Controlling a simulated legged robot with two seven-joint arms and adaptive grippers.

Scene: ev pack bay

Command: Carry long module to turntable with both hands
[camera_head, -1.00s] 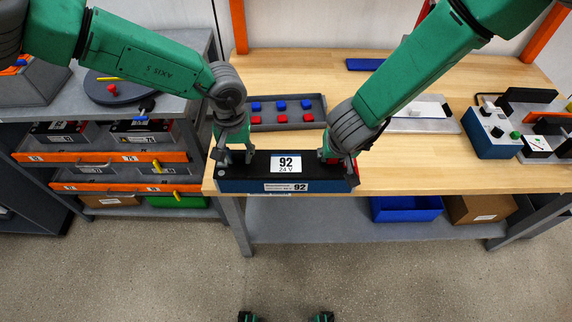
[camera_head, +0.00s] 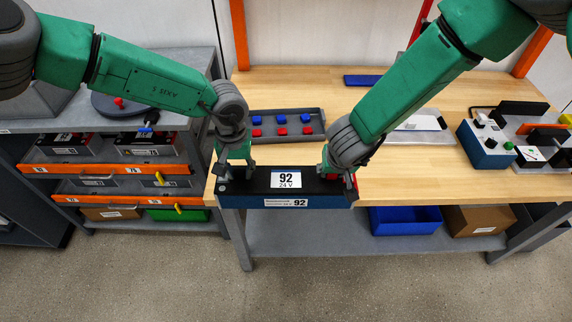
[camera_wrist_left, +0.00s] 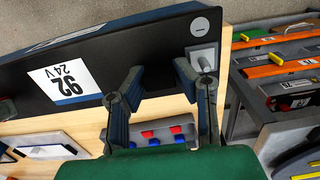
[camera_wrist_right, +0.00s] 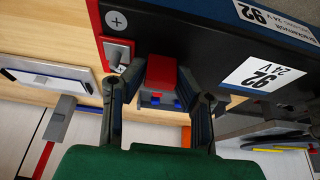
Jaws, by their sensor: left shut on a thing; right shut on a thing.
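The long module (camera_head: 252,187) has a black top, a blue side and labels "92". It is level over the front edge of the workbench, and it also shows in the left wrist view (camera_wrist_left: 125,65) and the right wrist view (camera_wrist_right: 190,45). My left gripper (camera_head: 236,172) is shut on its left end, and the left wrist view shows the fingers at its edge. My right gripper (camera_head: 337,173) is shut on its right end, by a red block (camera_wrist_right: 160,72) between the fingers. The dark round turntable (camera_head: 112,108) is on the grey cabinet at left, partly hidden by my left arm.
The wooden workbench (camera_head: 420,180) holds a grey tray (camera_head: 318,118) with blue and red pieces behind the module. Control boxes (camera_head: 487,147) stand at right. The grey cabinet has orange-fronted shelves (camera_head: 110,169) with modules. Open floor (camera_head: 350,290) lies in front.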

